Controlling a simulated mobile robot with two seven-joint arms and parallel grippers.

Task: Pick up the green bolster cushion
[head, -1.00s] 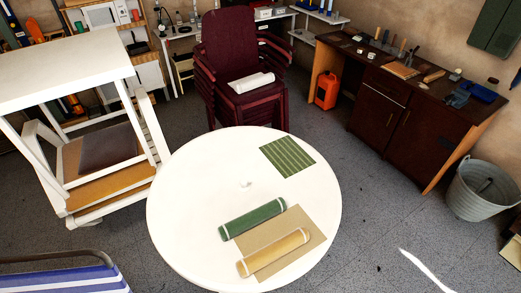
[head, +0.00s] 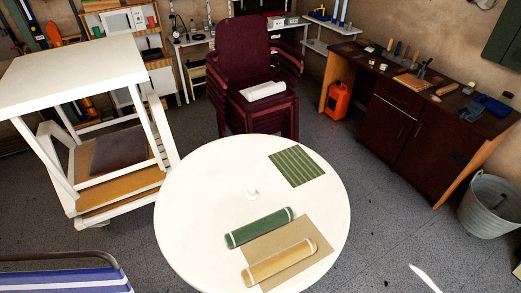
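The green bolster cushion (head: 259,228) is a cylinder with pale bands near its ends. It lies on its side on the round white table (head: 195,190), along the upper left edge of a tan mat (head: 314,233). A yellow bolster (head: 279,263) lies roughly parallel to it on the mat, nearer to me. A green striped mat (head: 296,166) lies flat at the table's upper right. Neither of my grippers shows in the head view.
A small white knob (head: 252,194) stands at the table's middle. A stack of dark red chairs (head: 240,45) with a white roll (head: 264,91) is behind. White furniture (head: 75,65) stands left, a dark workbench (head: 408,118) right. Grey floor (head: 390,225) is open to the right.

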